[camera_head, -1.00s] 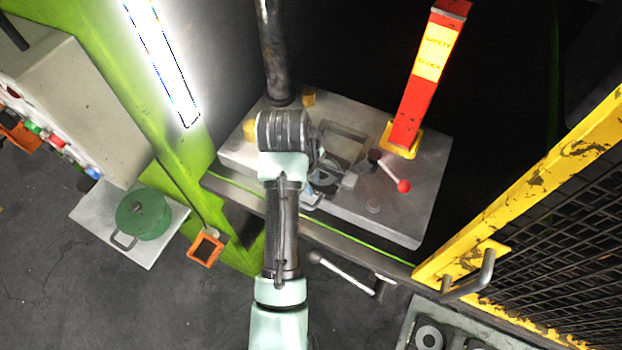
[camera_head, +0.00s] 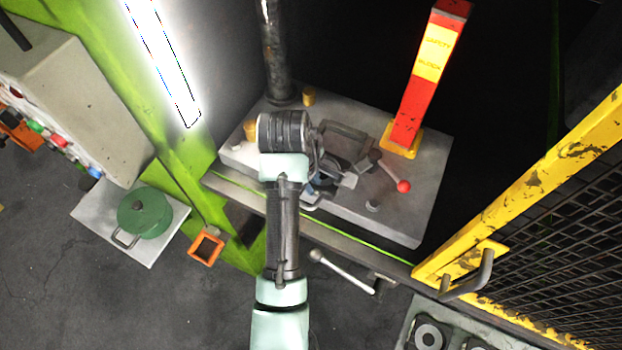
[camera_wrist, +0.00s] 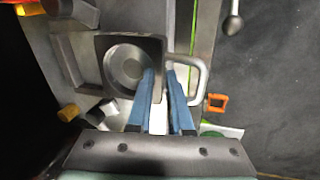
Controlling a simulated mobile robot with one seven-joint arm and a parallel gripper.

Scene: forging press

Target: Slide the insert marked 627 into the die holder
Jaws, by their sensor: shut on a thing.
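The insert is a square dark steel block with a round recess and a loop handle. In the wrist view the insert (camera_wrist: 128,65) is just beyond my gripper (camera_wrist: 160,88), whose blue fingers are shut at its handle (camera_wrist: 204,78). In the head view my gripper (camera_head: 318,185) is partly hidden by my wrist, and the insert (camera_head: 338,167) shows dark beside it. The die holder (camera_head: 346,138) is a grey frame on the press bed, directly behind the insert. I cannot tell whether insert and holder touch. The 627 mark is not readable.
The red safety block (camera_head: 418,90) stands behind right on the press bed (camera_head: 415,205). A lever with a red knob (camera_head: 403,186) lies right of the insert. The yellow mesh guard (camera_head: 535,190) is at right.

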